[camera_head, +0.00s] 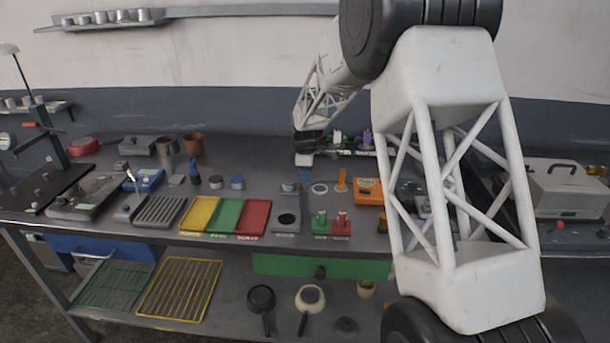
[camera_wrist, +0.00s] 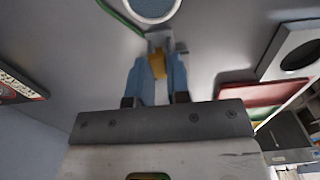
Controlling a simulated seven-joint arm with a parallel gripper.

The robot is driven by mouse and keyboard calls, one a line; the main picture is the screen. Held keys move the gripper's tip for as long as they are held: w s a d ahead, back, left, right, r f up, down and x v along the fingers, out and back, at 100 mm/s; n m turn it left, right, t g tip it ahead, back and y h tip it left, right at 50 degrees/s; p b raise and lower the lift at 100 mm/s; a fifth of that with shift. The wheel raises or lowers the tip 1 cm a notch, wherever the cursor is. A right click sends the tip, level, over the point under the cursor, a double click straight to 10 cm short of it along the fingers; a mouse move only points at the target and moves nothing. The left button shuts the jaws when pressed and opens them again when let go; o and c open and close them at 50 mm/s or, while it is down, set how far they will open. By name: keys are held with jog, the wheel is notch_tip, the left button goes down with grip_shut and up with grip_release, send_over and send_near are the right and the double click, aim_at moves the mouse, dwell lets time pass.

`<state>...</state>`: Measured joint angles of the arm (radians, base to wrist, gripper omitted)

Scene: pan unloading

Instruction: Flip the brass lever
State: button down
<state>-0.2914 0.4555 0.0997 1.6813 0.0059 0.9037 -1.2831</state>
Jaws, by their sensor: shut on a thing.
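The brass lever (camera_wrist: 158,66) shows in the wrist view as a short yellow-brown piece between my two blue fingers. It sits at a small grey mount (camera_wrist: 160,40) on the bench. My gripper (camera_wrist: 160,75) is shut on the lever, with a finger on each side of it. In the head view my gripper (camera_head: 305,173) is low over the middle of the bench, and its blue fingertips reach down near the surface. There the lever and its mount are hidden or too small to make out. The lever's exact tilt is hard to tell.
A pale-rimmed disc (camera_head: 320,188) lies just in front of my gripper, with an upright orange piece (camera_head: 341,181) and an orange box (camera_head: 367,191) to its right. A grey block with a round recess (camera_head: 287,203) and a red tray (camera_head: 254,217) are in front and left.

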jog(key=shift+d+y, duration=0.1)
jog(key=shift+y, duration=0.4)
jog(key=shift+d+f+y, duration=0.1)
jog(key=shift+d+y, duration=0.1)
jog(key=shift+y, duration=0.95)
jog(key=shift+d+y, duration=0.15)
jog(key=shift+y, duration=1)
jog(key=c, duration=1.1)
grip_release()
jog(key=v, duration=0.7)
jog(key=shift+d+r, duration=0.25)
jog(key=shift+r, duration=0.05)
